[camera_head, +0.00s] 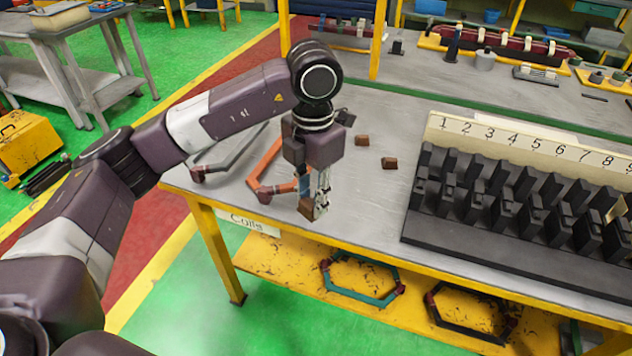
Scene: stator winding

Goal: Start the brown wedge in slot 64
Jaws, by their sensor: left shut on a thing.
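My left gripper (321,204) hangs fingers down over the front edge of the grey workbench, at the middle of the view. It is shut on a small brown piece, which looks like the brown wedge (306,208). The wedge shows at the left of the fingertips, and the fingers partly hide it. The black toothed block (500,243) on the right of the bench has rows of upright teeth with slots between. No slot marked 64 is readable. My right gripper is not in view.
Two small brown blocks (389,163) (362,140) lie on the bench between gripper and toothed block. An orange coil frame (262,165) and a grey one (236,153) lie left of the gripper. Coils rest on the yellow shelf (262,262) below. Bare bench (370,205) lies before the toothed block.

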